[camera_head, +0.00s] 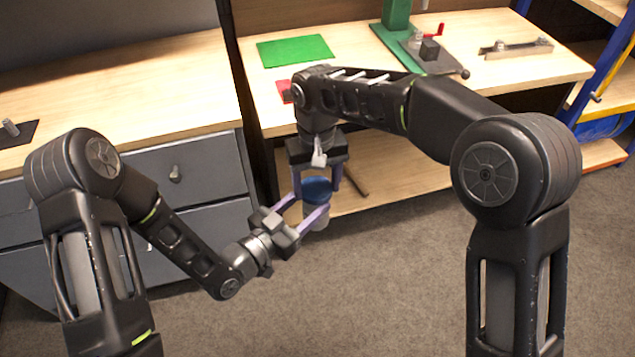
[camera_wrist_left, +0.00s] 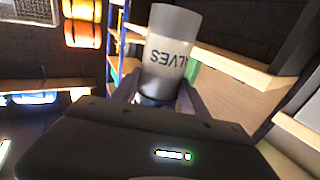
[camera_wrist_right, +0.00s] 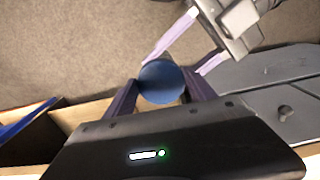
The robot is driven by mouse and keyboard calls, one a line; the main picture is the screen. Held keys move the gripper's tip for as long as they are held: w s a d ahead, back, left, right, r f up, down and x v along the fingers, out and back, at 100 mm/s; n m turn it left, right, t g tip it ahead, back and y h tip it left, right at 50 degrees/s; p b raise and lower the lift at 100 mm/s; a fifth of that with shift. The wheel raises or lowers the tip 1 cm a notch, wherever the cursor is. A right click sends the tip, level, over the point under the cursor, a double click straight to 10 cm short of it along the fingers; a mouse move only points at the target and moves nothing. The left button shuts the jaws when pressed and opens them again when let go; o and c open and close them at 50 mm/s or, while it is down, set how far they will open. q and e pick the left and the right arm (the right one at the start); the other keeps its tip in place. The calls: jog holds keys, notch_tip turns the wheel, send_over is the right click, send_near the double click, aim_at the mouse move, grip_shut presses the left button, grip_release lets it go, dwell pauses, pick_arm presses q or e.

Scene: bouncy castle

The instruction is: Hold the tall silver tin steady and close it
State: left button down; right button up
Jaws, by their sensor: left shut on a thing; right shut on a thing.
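The tall silver tin (camera_head: 313,216) is upright, clear of the floor, with dark lettering in the left wrist view (camera_wrist_left: 170,55). My left gripper (camera_head: 303,213) comes from the left and is shut on the tin's body. The blue lid (camera_head: 317,187) is at the tin's top; it shows as a round disc in the right wrist view (camera_wrist_right: 162,83). My right gripper (camera_head: 318,180) reaches down from above and is shut on the lid. The lid looks in line with the tin; whether it is fully seated cannot be told. The fingers hide part of the rim.
A wooden workbench (camera_head: 260,90) stands behind, with a green mat (camera_head: 295,50), a green press (camera_head: 397,15) and a metal bar tool (camera_head: 515,47). Its lower shelf (camera_head: 400,165) is just behind the tin. Grey drawers (camera_head: 190,175) stand left. Open carpet lies in front.

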jog(key=m, duration=0.5)
jog(key=shift+a+m, duration=0.2)
jog(key=shift+m, duration=0.2)
jog(key=m, duration=0.3)
jog(key=shift+a, duration=0.1)
jog(key=m, duration=0.5)
jog(key=shift+w+a, duration=0.1)
jog(key=m, duration=0.3)
jog(key=shift+m, duration=0.3)
jog(key=m, duration=0.5)
jog(key=shift+w+m, duration=0.2)
jog(key=shift+m, duration=0.1)
jog(key=m, duration=0.3)
jog(key=shift+w, duration=0.1)
jog(key=m, duration=0.5)
jog(key=shift+w, duration=0.1)
jog(key=o, duration=1.3)
jog(key=shift+f, duration=0.1)
